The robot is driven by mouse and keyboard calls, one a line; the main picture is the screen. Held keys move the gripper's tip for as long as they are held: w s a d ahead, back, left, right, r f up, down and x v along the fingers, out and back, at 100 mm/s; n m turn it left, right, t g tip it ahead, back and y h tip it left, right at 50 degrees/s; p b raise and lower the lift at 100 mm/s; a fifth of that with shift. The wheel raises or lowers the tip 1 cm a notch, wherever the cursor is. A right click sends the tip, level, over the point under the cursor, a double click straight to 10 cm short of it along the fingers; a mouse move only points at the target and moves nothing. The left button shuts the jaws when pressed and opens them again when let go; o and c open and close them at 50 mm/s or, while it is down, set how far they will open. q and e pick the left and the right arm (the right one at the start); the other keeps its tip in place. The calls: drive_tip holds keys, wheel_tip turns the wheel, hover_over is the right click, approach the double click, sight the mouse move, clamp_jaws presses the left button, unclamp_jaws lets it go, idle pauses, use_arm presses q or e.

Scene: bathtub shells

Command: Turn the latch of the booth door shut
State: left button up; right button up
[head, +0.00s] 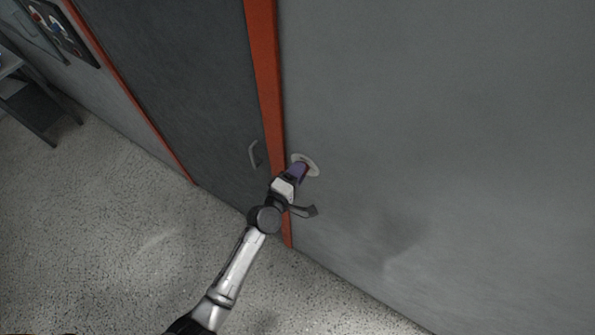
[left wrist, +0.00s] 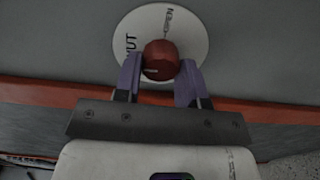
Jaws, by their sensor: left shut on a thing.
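The latch is a red round knob (left wrist: 161,58) on a white round plate (left wrist: 196,30) fixed to the grey wall. In the left wrist view the plate carries the word "OPEN" and a partly covered word ending in "UT". My left gripper (left wrist: 161,74) is shut on the knob, with one purple finger on each side. In the head view the left gripper (head: 299,170) reaches the plate (head: 310,162) and mostly hides the knob. The dark grey booth door (head: 180,80) stands left of the orange post. The right gripper is not in view.
An orange post (head: 264,70) runs between door and grey wall (head: 430,120). A handle (head: 254,154) sits on the door close to my left arm. A control panel (head: 60,30) and a dark stand (head: 35,105) are at far left. The speckled floor (head: 110,230) is clear.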

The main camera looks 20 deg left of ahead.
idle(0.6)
use_arm(q)
drive_tip(key=o, duration=0.9)
drive_tip(key=shift+s+a+b, duration=0.3)
drive_tip(key=shift+s+a, duration=0.1)
drive_tip(key=shift+s, duration=1.85)
drive_tip(key=shift+s+a+b, duration=0.25)
drive_tip(key=shift+s+a, duration=0.15)
drive_tip(key=shift+s, duration=1.9)
drive_tip(key=shift+s+a+b, duration=0.3)
drive_tip(key=shift+s+a, duration=0.1)
drive_tip(key=shift+s, duration=1.85)
